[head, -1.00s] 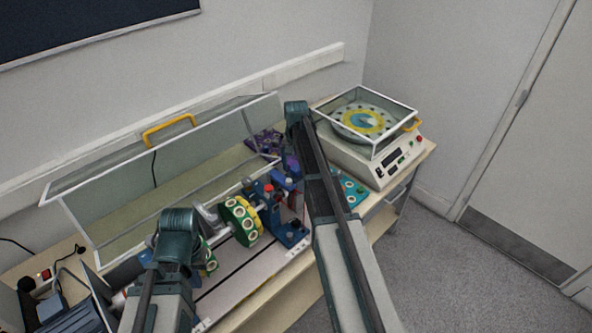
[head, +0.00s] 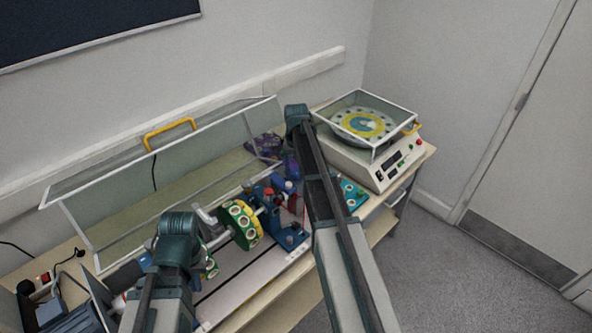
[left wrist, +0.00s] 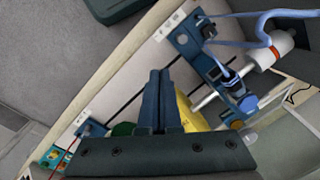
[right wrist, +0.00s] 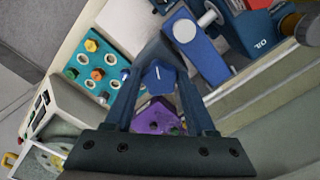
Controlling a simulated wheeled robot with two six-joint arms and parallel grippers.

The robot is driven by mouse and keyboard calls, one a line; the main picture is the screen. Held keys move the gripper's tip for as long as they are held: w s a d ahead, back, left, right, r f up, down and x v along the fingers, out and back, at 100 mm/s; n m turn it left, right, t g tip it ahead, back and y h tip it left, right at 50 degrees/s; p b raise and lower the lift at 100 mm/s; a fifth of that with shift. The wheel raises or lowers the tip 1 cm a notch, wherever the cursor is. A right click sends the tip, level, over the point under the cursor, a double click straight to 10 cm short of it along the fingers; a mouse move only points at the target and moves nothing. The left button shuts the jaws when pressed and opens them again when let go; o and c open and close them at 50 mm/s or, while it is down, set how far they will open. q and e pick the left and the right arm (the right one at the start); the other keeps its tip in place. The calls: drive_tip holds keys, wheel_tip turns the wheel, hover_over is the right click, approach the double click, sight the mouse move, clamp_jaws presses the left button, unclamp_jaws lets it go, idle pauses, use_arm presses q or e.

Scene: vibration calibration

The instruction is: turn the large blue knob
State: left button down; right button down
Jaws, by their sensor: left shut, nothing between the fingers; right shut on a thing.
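The large blue knob (right wrist: 158,78) shows in the right wrist view as a star-shaped knob with a pale mark on its face. It sits beside a blue bracket on the rig. My right gripper (right wrist: 160,88) is shut on it, one finger on each side. In the head view my right arm covers most of that spot. My left gripper (left wrist: 160,78) is shut and empty, above the rig's bed, with a yellow-green disc partly hidden behind its fingers. In the head view the left fingers are hidden behind my left arm.
A shaft with green and yellow discs (head: 240,225) runs along the rig. A clear guard with a yellow handle (head: 170,132) stands behind it. A balancing machine (head: 380,165) is at the right. A teal plate with bolts (right wrist: 95,65) and a purple part (right wrist: 158,115) lie near the knob.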

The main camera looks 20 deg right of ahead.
sight(296, 172)
drive_tip(key=shift+n, duration=0.4)
drive_tip(key=shift+c, duration=1.1)
unclamp_jaws()
drive_tip(key=shift+r, duration=0.15)
wheel_tip(296, 172, up, 14)
drive_tip(key=p, duration=1.3)
drive_tip(key=shift+f+p, duration=0.2)
drive_tip(key=shift+p, duration=0.2)
